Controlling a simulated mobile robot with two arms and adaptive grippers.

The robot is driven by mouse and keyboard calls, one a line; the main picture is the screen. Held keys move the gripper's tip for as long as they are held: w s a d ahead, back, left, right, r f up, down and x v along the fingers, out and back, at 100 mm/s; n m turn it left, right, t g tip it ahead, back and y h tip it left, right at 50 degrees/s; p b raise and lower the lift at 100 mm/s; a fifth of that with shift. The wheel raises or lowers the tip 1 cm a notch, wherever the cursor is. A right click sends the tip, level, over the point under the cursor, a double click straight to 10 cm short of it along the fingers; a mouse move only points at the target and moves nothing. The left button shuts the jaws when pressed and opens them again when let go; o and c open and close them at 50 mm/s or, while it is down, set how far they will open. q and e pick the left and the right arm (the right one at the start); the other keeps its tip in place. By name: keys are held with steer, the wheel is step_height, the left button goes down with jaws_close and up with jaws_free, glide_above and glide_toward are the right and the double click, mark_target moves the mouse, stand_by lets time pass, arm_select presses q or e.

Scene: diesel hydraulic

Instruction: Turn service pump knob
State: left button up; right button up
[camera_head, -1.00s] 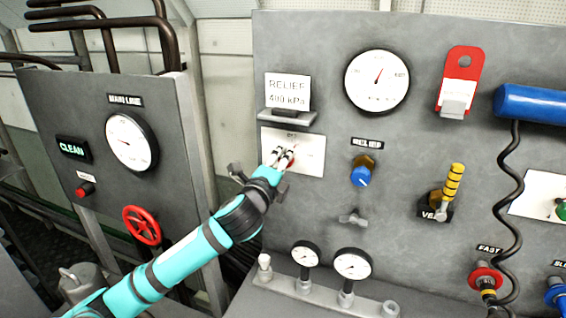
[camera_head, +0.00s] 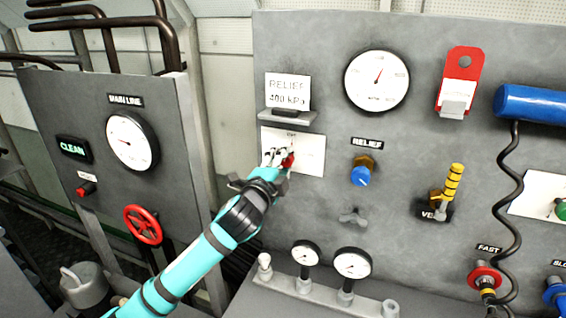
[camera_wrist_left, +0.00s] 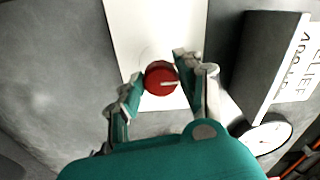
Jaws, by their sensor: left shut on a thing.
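The service pump knob is a small red round knob (camera_head: 289,159) on a white plate (camera_head: 312,155) on the grey panel, below the "RELIEF 400 kPa" card. In the left wrist view the red knob (camera_wrist_left: 160,79) sits between my fingers, its white pointer line toward the right of the picture. My left gripper (camera_head: 277,157) is at the plate and shut on the knob; it also shows in the left wrist view (camera_wrist_left: 157,75). The fingers partly hide the knob and the plate's lettering in the head view. My right gripper is not in view.
A small ledge (camera_head: 288,118) juts out just above the plate. A blue relief knob (camera_head: 361,174), a grey wing handle (camera_head: 353,217) and a yellow-striped lever (camera_head: 452,184) stick out to the right. A red handwheel (camera_head: 142,225) is on the left panel.

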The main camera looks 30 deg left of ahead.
arm_select(q)
steer(key=o, duration=1.1)
steer(key=shift+o, duration=0.2)
steer(key=v, duration=1.2)
steer(key=shift+a+f, duration=0.1)
steer(key=shift+f, duration=0.05)
